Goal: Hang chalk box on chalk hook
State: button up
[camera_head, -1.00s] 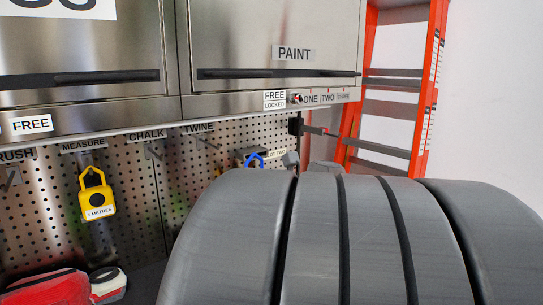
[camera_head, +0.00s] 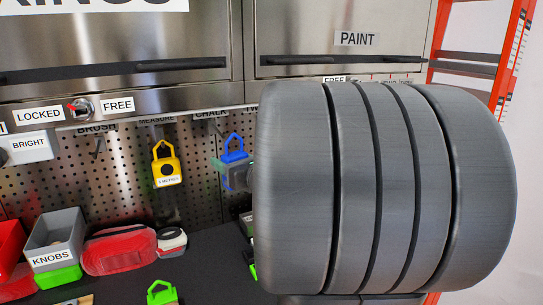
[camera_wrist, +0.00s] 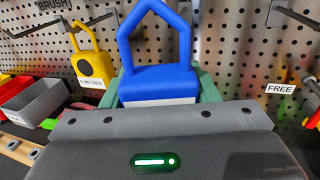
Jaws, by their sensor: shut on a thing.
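The chalk box (camera_head: 235,152) is blue with a house-shaped loop handle. It also shows large in the wrist view (camera_wrist: 158,82), upright, between green fingers. My gripper (camera_wrist: 158,92) is shut on its body. In the head view my gripper (camera_head: 226,174) is partly hidden by my large grey arm link. The CHALK label (camera_head: 212,113) is on the rail above the box, and the chalk hook beneath it (camera_head: 214,126) is hard to make out. The loop appears below that hook in the picture; I cannot tell the depth gap. In the wrist view the loop's top is cut off.
A yellow tape measure (camera_head: 166,166) hangs just left of the box. A red pouch (camera_head: 120,250), a grey KNOBS bin (camera_head: 55,240) and a green-handled item (camera_head: 161,292) are on the worktop. The pegboard (camera_head: 200,200) is behind. A red ladder (camera_head: 480,60) stands at right.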

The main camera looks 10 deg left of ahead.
jog(key=w+a+f+b, duration=0.1)
jog(key=w+a+f, duration=0.1)
jog(key=w+a, duration=0.3)
jog(key=shift+w+a+b, duration=0.35)
jog(key=shift+w, duration=0.85)
jog(key=shift+f, duration=0.1)
dwell(0.7)
jog(key=o, duration=1.1)
jog(key=shift+o, duration=0.2)
jog(key=b+v, duration=0.1)
jog(key=v, duration=1.2)
jog(key=shift+s+d+b, duration=0.25)
jog(key=shift+d+b, duration=0.05)
jog(key=shift+b, duration=0.05)
